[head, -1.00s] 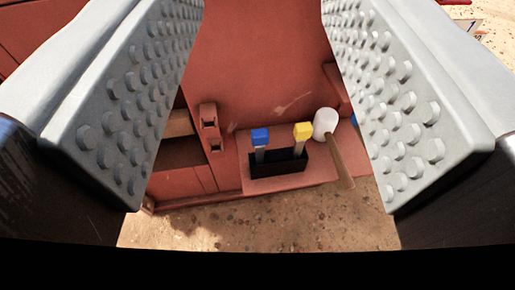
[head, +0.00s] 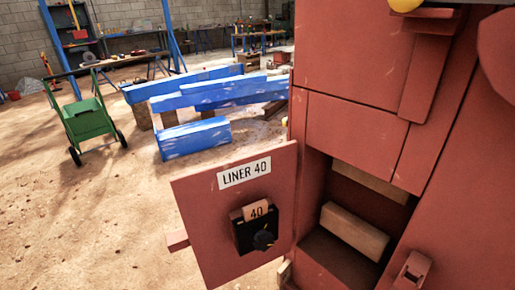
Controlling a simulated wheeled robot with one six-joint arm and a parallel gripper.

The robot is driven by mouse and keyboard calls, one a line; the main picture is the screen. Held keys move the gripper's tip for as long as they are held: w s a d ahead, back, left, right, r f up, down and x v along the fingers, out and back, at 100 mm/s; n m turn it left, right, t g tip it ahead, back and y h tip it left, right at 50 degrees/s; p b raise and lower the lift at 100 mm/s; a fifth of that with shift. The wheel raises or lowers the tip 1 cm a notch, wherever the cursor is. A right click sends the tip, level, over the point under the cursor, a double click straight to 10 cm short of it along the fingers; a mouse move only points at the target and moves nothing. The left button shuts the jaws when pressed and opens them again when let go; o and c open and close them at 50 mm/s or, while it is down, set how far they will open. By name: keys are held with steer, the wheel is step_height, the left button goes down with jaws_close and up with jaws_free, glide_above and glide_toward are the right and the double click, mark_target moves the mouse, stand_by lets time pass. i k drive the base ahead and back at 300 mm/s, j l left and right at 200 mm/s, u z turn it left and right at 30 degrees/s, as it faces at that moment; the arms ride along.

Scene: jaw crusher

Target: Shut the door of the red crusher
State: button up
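The red crusher (head: 350,75) fills the right side of the view. Its red door (head: 210,205) stands open, swung out to the left of a dark compartment opening. The door carries a white label reading "LINER 40" (head: 244,172) and a black box (head: 248,236) with a tag marked 40 and a dark knob. A small red tab (head: 177,240) sticks out from the door's left edge. Inside the compartment (head: 345,262) lies a tan block (head: 353,231), with another tan piece behind and above it. My gripper is not in view.
A red latch-like bracket (head: 413,268) sits on the crusher right of the opening. Blue beams (head: 205,95) lie on the sandy floor behind, with a green hand cart (head: 88,118) at the left. The floor left of the door is clear.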

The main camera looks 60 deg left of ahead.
mark_target(210, 200)
steer(key=k+j+z, duration=0.1)
steer(key=j, duration=0.4)
steer(key=k+j, duration=0.15)
steer(key=j, duration=0.3)
steer(key=k+j+z, duration=0.15)
steer(key=j, duration=0.35)
steer(key=k+j, duration=0.2)
steer(key=j, duration=0.25)
steer(key=k+j+z, duration=0.15)
steer(key=j, duration=0.3)
steer(key=k+j+z, duration=0.1)
steer(key=j, duration=0.35)
steer(key=k+j, duration=0.3)
steer(key=k+j+z, duration=0.15)
steer(key=j, duration=0.4)
steer(key=k, duration=0.05)
